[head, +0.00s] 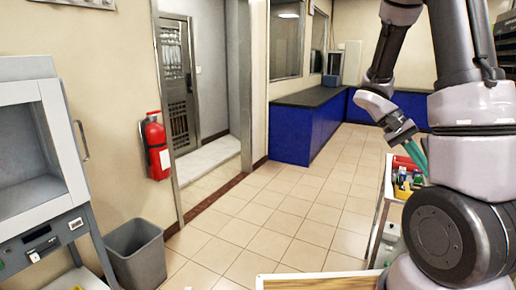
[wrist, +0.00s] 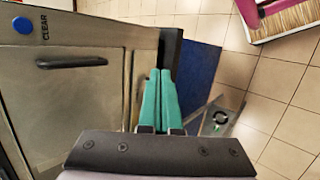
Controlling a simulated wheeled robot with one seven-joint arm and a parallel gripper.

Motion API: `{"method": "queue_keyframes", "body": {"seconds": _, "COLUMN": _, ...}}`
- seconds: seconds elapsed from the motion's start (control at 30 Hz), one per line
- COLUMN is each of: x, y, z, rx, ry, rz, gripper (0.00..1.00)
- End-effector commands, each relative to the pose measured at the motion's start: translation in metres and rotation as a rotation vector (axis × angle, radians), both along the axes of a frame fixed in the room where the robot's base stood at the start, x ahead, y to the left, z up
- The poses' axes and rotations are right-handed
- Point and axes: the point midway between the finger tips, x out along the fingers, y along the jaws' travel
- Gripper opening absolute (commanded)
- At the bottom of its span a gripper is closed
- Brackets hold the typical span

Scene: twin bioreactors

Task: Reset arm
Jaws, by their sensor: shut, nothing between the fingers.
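My arm stands folded at the right of the head view. My gripper (wrist: 156,90) has teal fingers that lie side by side, shut with nothing between them, in the middle of the wrist view. In the head view part of a teal finger (head: 418,153) shows beside my arm, and the rest is hidden behind it. Beyond the fingers, the wrist view shows a grey metal cabinet front (wrist: 60,85) with a dark handle and a blue button marked CLEAR. I cannot tell how far the fingertips are from it.
A grey hood (head: 40,150), a bin (head: 135,255) and a red fire extinguisher (head: 157,148) stand at the left. A cart with coloured items (head: 408,182) is partly behind my arm. Blue counters (head: 305,130) stand at the back. The middle tiled floor (head: 270,215) is clear.

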Motion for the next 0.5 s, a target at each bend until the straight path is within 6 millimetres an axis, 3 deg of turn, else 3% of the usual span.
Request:
{"method": "queue_keyframes", "body": {"seconds": 0.2, "x": -0.007, "y": 0.055, "z": 0.039, "rx": 0.281, "ry": -0.284, "rz": 0.032, "gripper": 0.0}}
{"method": "queue_keyframes", "body": {"seconds": 0.5, "x": -0.019, "y": 0.127, "z": 0.108, "rx": 0.565, "ry": -0.702, "rz": 0.155, "gripper": 0.0}}
